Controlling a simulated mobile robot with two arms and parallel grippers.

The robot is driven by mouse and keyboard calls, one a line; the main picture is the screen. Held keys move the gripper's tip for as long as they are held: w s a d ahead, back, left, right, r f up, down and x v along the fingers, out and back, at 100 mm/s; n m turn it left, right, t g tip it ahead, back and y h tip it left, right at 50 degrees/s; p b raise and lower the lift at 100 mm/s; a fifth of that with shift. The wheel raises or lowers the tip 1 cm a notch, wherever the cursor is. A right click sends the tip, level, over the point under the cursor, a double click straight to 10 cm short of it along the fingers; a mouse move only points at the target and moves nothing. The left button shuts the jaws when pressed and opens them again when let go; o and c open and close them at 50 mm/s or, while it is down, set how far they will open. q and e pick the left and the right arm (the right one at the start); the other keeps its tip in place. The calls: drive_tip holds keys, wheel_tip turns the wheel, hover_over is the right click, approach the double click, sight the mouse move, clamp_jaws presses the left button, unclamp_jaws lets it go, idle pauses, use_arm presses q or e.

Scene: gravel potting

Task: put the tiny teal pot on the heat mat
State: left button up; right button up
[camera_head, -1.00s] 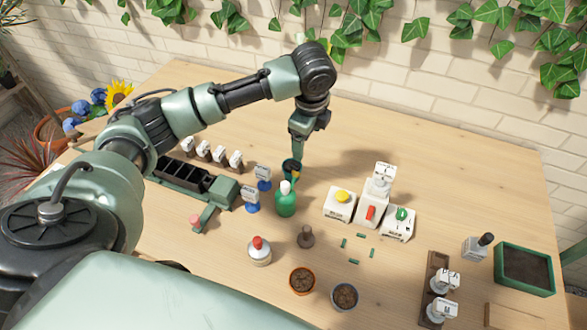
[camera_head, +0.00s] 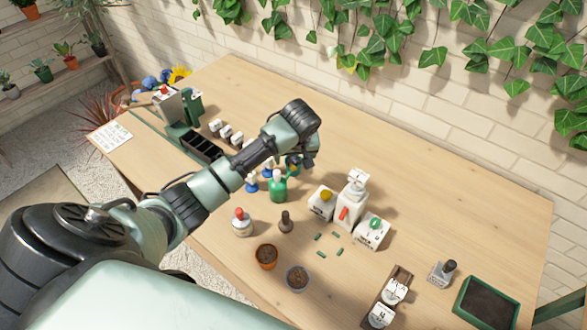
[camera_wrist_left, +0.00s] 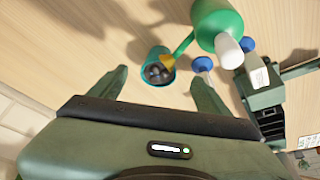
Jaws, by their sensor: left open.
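The tiny teal pot (camera_wrist_left: 152,72) shows in the left wrist view as a small round cup with dark contents. A yellow tip overlaps its rim on the right. In the head view only a small teal patch (camera_head: 293,161) shows below my left wrist. My left gripper (camera_wrist_left: 157,88) is open, with one finger to each side of the pot's place in the picture. No contact is visible, and the gap to the pot is hard to judge. In the head view my arm hides most of the gripper. I cannot make out a heat mat for certain.
A green bottle (camera_head: 278,188) with a white cap stands close beside the pot. White boxes with coloured knobs (camera_head: 351,208) stand to the right. A terracotta pot (camera_head: 266,256) and a grey pot (camera_head: 297,279) are in front. The table's back right is clear.

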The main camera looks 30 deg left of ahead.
sight(294, 162)
use_arm(q)
drive_tip(key=x, duration=0.3)
drive_tip(key=shift+w+a+f+p, duration=0.25)
drive_tip(key=shift+p, duration=0.1)
drive_tip(key=shift+x, duration=2)
drive_tip(key=shift+w+r, duration=0.1)
drive_tip(key=shift+r, duration=0.05)
drive_tip(key=c, duration=1.7)
